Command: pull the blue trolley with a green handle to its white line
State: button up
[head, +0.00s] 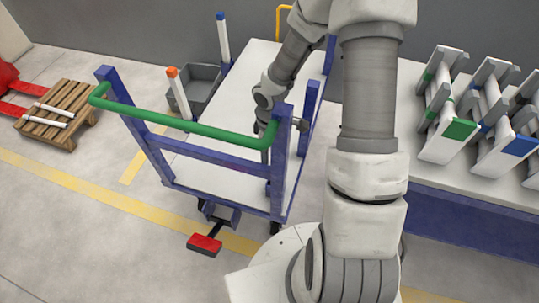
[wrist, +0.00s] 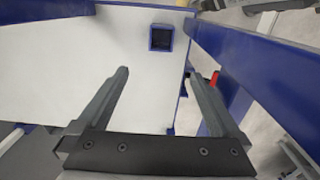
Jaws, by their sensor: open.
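The blue trolley (head: 222,158) with a white deck stands in the middle of the head view. Its green handle (head: 190,127) runs across the near end between two blue posts. My gripper (wrist: 158,75) is open and empty, with both fingers over the white deck in the wrist view. In the head view it is inside the trolley frame by the right post, partly hidden by that post and the handle's right end. The green handle does not show in the wrist view. I cannot make out a white line on the floor.
A red pedal (head: 205,245) sticks out at the trolley's near end. A wooden pallet (head: 58,117) with white pipes lies at left, and a grey crate (head: 203,85) stands behind. A bench with pipe racks (head: 453,130) is at right. The floor at lower left is clear, with yellow lines (head: 75,184).

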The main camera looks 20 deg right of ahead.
jog(key=shift+f, duration=0.25)
notch_tip(320, 180, down, 17)
jog(key=b, duration=0.7)
jog(key=shift+f, duration=0.15)
jog(key=shift+c, duration=0.3)
grip_shut()
